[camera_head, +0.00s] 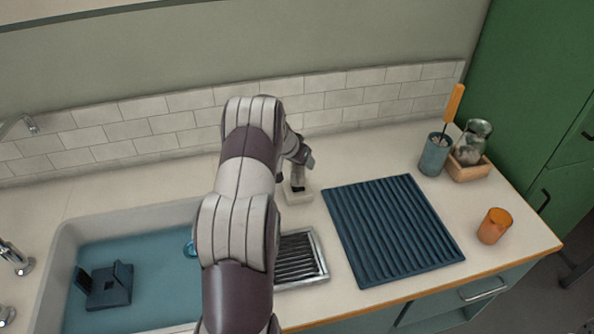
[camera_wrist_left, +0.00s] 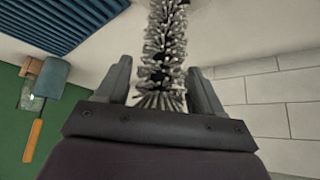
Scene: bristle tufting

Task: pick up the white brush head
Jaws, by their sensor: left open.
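The brush head (camera_wrist_left: 166,45), a column of dense pale grey-white bristle tufts with dark gaps, fills the top middle of the left wrist view. My left gripper (camera_wrist_left: 158,72) is open, with one finger on each side of the lower bristles. I cannot tell whether either finger touches them. In the head view my left arm reaches over the counter, and its gripper (camera_head: 298,178) is small and partly hidden at a pale block (camera_head: 296,196) near the tiled wall. The brush head is not clear there. My right gripper is not in view.
A blue ribbed mat (camera_head: 390,228) lies to the right. Behind it stand a blue cup with an orange-handled tool (camera_head: 434,155) and a glass jar in a wooden tray (camera_head: 469,167). An orange cup (camera_head: 494,226) is near the edge. A sink (camera_head: 62,240) lies left, a metal grate (camera_head: 318,262) beside my arm.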

